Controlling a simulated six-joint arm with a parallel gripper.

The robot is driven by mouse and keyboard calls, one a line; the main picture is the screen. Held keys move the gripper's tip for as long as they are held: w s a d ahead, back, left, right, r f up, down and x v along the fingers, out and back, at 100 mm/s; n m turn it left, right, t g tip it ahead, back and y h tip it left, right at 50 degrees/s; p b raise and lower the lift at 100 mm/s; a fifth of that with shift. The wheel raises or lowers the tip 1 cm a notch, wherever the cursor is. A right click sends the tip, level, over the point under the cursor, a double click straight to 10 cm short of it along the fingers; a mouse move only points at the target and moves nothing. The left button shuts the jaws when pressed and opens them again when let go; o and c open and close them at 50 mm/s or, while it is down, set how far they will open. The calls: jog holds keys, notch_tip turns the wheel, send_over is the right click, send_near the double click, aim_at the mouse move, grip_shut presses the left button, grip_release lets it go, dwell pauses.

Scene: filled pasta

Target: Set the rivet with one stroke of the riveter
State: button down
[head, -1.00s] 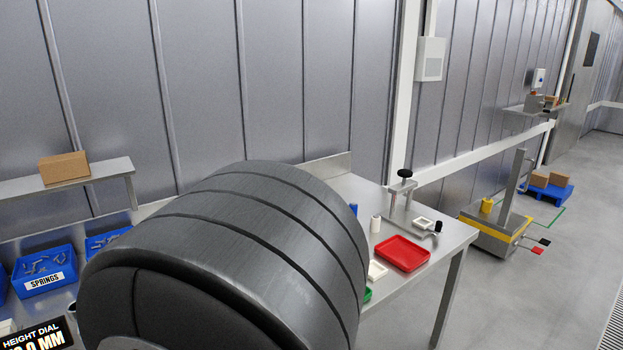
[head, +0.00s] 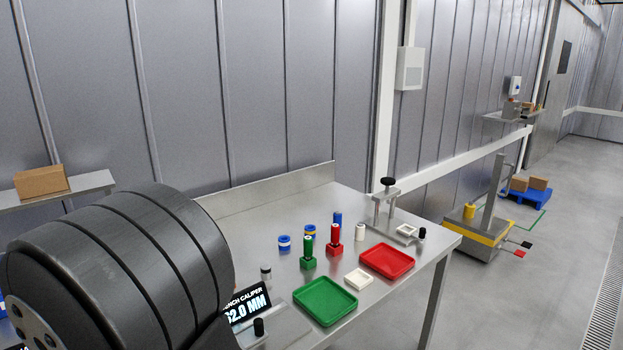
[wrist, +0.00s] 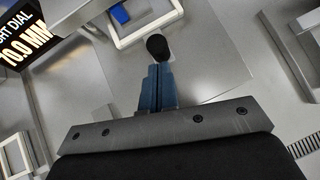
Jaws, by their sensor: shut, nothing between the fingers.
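In the wrist view my gripper (wrist: 158,68) is shut, its blue fingers together with nothing between them. A rounded black knob (wrist: 157,46) sits right at the fingertips; I cannot tell whether they touch. Beyond it is a pale square frame (wrist: 112,38) with a small blue piece (wrist: 120,14) in it. I cannot tell for sure whether this knob belongs to the riveter. No rivet can be made out. In the head view my gripper is hidden. A steel stand with a black top knob (head: 388,183) is at the bench's far right, beside a pale square tray and a small black knob (head: 422,233).
The bench holds a green tray (head: 325,301), a red tray (head: 387,260), a small white tray (head: 358,279), green (head: 308,257) and red (head: 335,240) posts, and a caliper display (head: 248,304). A height dial display (wrist: 25,40) shows in the wrist view. My arm covers the bench's left.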

jog(key=c, duration=0.8)
grip_release()
jog(key=shift+r, duration=0.1)
jog(key=o, duration=0.8)
jog(key=w+r+m+t, duration=0.1)
jog(key=w+r+m, duration=0.3)
jog(key=r, duration=0.5)
jog(key=shift+w+r+m+t+h, duration=0.15)
jog(key=shift+r+m+t+h, duration=0.25)
jog(key=shift+m, duration=0.8)
notch_tip(320, 180, up, 17)
jog(key=a+m+g, duration=0.2)
jog(key=m+g, duration=0.4)
jog(key=m, duration=2)
jog(key=x, duration=0.9)
jog(key=shift+f+m, duration=0.3)
jog(key=shift+f, duration=0.15)
jog(key=v, duration=1)
jog(key=shift+a, duration=0.2)
